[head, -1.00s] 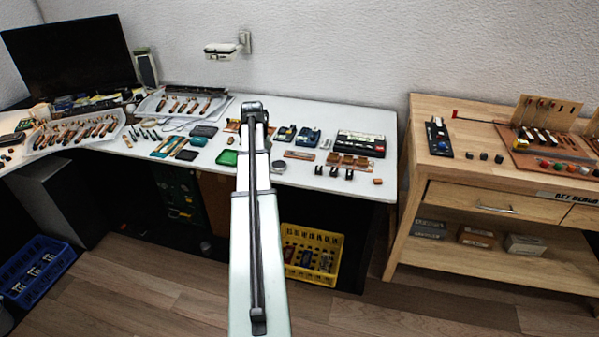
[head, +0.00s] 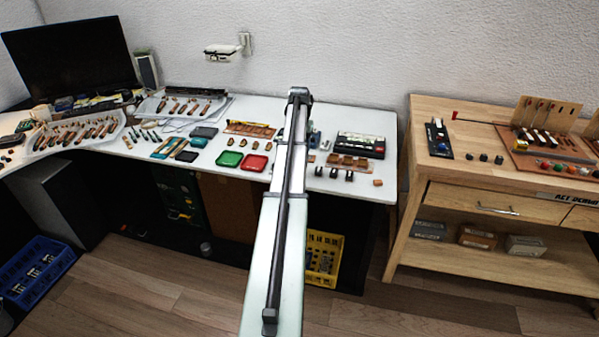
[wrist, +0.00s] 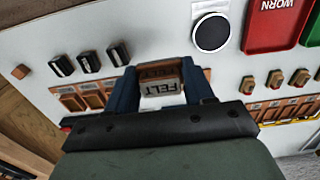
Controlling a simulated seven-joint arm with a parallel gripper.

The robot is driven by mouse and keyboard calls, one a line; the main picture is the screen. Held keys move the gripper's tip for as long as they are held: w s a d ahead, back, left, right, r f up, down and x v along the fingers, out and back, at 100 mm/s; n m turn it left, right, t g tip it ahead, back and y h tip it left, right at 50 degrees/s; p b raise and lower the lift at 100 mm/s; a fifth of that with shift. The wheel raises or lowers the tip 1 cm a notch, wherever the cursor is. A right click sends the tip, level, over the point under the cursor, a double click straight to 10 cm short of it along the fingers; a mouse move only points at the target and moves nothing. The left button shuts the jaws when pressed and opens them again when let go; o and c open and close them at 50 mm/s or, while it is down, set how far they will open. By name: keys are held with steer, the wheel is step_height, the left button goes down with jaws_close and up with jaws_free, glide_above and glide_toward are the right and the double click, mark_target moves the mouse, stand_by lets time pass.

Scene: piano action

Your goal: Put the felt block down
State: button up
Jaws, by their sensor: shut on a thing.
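The felt block (wrist: 161,88) is a small tan and grey block with FELT lettering on two faces. In the wrist view it sits between the two blue fingers of my gripper (wrist: 163,80), which is shut on it. The white table (wrist: 160,35) lies beyond the block; I cannot tell whether the block touches anything there. In the head view my arm reaches over the white table (head: 375,112) and hides the gripper and the block.
In the wrist view, several black blocks (wrist: 89,62) and a wooden rack (wrist: 76,99) lie left, a round black disc (wrist: 211,32) and red tray (wrist: 272,25) right. The head view shows a green tray (head: 229,159) and black case (head: 360,145).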

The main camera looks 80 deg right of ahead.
step_height(320, 180, down, 10)
steer(key=shift+r, duration=0.1)
stand_by(0.5)
steer(key=shift+f, duration=0.35)
steer(key=shift+a+f, duration=0.2)
steer(key=shift+f, duration=0.2)
steer(key=o, duration=0.8)
steer(key=shift+o, duration=0.8)
steer(key=shift+r, duration=0.1)
steer(key=shift+o, duration=0.2)
steer(key=shift+d+r, duration=0.1)
steer(key=shift+r, duration=0.45)
step_height(320, 180, up, 12)
steer(key=shift+r, duration=0.1)
